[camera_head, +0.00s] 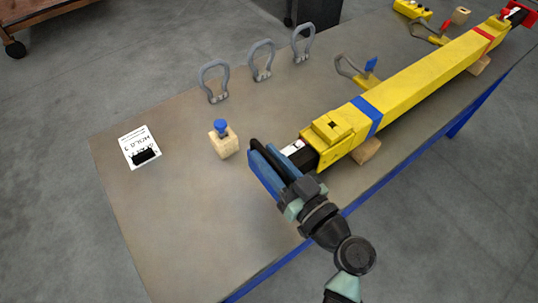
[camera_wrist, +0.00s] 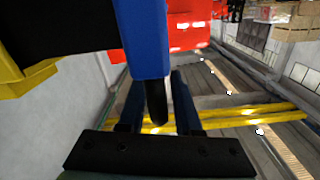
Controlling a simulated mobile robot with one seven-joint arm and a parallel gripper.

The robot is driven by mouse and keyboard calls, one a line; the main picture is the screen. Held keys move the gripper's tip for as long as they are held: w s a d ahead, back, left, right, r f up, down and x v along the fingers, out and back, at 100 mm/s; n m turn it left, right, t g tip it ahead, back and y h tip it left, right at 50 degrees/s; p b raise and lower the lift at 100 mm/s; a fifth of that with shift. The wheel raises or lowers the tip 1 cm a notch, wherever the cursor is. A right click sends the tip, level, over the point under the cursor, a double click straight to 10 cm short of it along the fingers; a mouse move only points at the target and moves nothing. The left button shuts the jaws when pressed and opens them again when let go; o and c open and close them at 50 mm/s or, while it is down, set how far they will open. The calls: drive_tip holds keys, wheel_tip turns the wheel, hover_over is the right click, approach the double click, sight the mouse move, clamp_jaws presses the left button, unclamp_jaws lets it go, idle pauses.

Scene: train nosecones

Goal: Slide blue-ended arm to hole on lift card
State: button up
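The yellow beam (camera_head: 420,80) lies diagonally on the table, with a blue band (camera_head: 367,116) near its near end. A dark inner arm with a white label (camera_head: 293,147) sticks out of that end towards my gripper. My gripper (camera_head: 274,167) is at this arm's blue end, at the table's front side. In the wrist view the blue end (camera_wrist: 146,40) comes down from the top, with a black rod (camera_wrist: 157,103) between my two dark blue fingers (camera_wrist: 158,105). I cannot tell whether the fingers press on it. The white lift card (camera_head: 139,147) lies at the left; its hole marking is too small to read.
A wooden block with a blue pin (camera_head: 223,139) stands between card and gripper. Several grey shackles (camera_head: 262,62) stand along the back edge. A wire-looped pin (camera_head: 360,70) lies behind the beam. Wooden blocks (camera_head: 366,151) support the beam. The table's front left (camera_head: 190,230) is clear.

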clamp_jaws()
idle(1.1)
